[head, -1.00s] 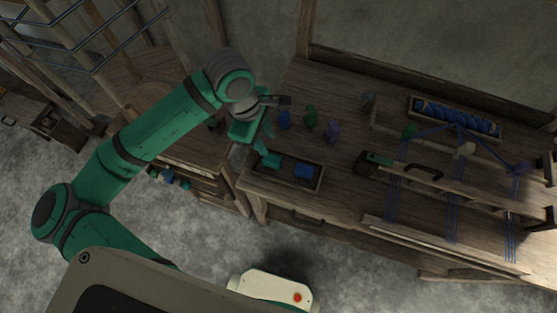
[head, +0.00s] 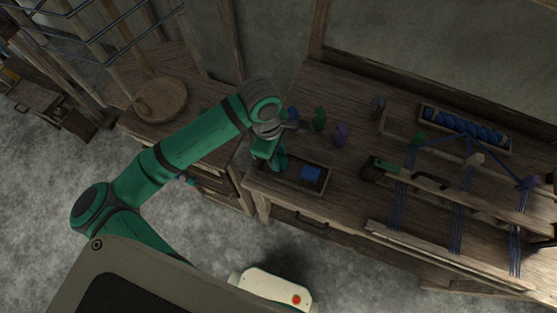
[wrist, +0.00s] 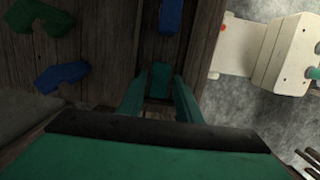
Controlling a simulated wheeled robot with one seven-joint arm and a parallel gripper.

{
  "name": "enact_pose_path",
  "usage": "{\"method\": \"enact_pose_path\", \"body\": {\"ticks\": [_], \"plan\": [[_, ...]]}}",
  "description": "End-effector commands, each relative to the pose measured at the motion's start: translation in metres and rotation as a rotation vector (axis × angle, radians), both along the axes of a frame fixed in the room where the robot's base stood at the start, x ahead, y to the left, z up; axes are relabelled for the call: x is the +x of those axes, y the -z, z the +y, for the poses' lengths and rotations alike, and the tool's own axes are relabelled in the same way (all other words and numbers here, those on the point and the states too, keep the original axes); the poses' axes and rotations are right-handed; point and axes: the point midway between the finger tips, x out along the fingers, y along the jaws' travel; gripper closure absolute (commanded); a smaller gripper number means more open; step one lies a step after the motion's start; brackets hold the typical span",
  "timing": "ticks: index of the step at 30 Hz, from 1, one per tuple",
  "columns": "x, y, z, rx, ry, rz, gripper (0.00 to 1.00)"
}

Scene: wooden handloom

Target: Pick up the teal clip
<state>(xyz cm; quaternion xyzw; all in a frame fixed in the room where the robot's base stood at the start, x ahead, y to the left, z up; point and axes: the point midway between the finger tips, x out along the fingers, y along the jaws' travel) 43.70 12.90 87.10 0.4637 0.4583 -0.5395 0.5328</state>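The teal clip (wrist: 160,79) lies in the small wooden tray (head: 322,188) on the near left part of the loom table. In the wrist view it shows between and just beyond my two fingertips. In the head view my gripper hides most or all of it. My gripper (wrist: 159,97) is open, pointing down over the left part of the tray, with one finger on each side of the clip in the wrist view. I cannot tell whether the fingers touch it. A blue clip (head: 311,174) lies in the right part of the same tray.
Behind the tray stand a blue clip (head: 292,114), a green clip (head: 319,119) and a purple clip (head: 341,134). To the right are a dark green-topped block (head: 383,165), the loom beams with blue threads, and a box of blue yarn (head: 465,128).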

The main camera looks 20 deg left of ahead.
Motion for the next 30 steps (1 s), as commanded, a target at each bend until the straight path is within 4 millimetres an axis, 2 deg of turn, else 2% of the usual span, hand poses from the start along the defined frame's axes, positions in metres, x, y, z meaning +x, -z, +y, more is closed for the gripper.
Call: {"method": "enact_pose_path", "body": {"ticks": [4,12,16,30], "plan": [[0.0,0.013,-0.002,0.0,-0.001,0.001,0.69],[0.0,0.016,-0.002,0.001,0.0,0.0,0.69],[0.0,0.016,-0.002,0.0,0.0,0.0,1.0],[0.0,0.009,0.0,0.0,-0.005,-0.001,1.0]]}}
